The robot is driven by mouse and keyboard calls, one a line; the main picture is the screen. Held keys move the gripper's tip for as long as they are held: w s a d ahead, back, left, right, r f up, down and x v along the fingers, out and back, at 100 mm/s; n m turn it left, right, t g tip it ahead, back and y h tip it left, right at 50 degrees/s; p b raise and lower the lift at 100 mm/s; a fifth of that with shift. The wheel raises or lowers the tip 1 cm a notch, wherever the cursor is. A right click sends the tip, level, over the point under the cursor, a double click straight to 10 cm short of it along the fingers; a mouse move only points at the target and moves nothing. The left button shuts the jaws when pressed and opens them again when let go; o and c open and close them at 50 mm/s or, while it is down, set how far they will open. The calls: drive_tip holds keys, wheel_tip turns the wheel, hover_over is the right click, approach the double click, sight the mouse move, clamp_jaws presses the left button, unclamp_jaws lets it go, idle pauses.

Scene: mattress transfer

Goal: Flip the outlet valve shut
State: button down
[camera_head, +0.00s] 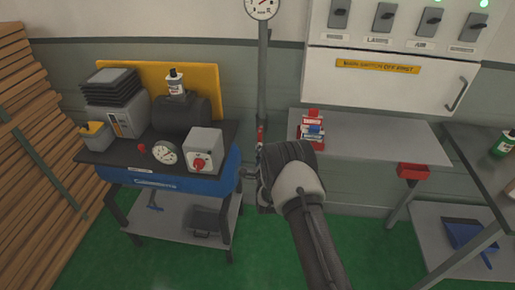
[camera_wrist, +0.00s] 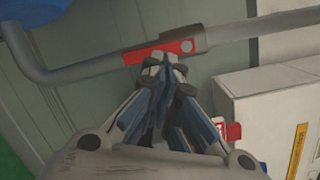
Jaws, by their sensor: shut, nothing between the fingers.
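The outlet valve has a red lever (camera_wrist: 160,51) on a grey pipe in the wrist view, with a darker valve body at the lever's right end. The lever lies roughly in line with the pipe. In the head view the red lever (camera_head: 260,136) shows as a small strip low on the vertical pipe. My gripper (camera_wrist: 165,68) is shut and empty, its fingertips just below the lever and overlapping its lower edge in the wrist view. I cannot tell whether they touch it. In the head view my own arm hides the fingers.
A grey wall shelf (camera_head: 385,135) holding small boxes (camera_head: 312,127) is close on the right, below a white switch cabinet (camera_head: 385,80). A round gauge (camera_head: 262,8) tops the pipe.

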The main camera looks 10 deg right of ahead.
drive_tip(key=s+f+m+t+h, duration=0.1)
drive_tip(key=s+f+m, duration=0.2)
drive_tip(key=s+f, duration=0.2)
wheel_tip(320, 180, down, 3)
drive_tip(key=shift+d+r+t, duration=0.1)
drive_tip(key=shift+d+t, duration=0.1)
drive_tip(key=shift+t, duration=0.2)
drive_tip(key=shift+w, duration=0.15)
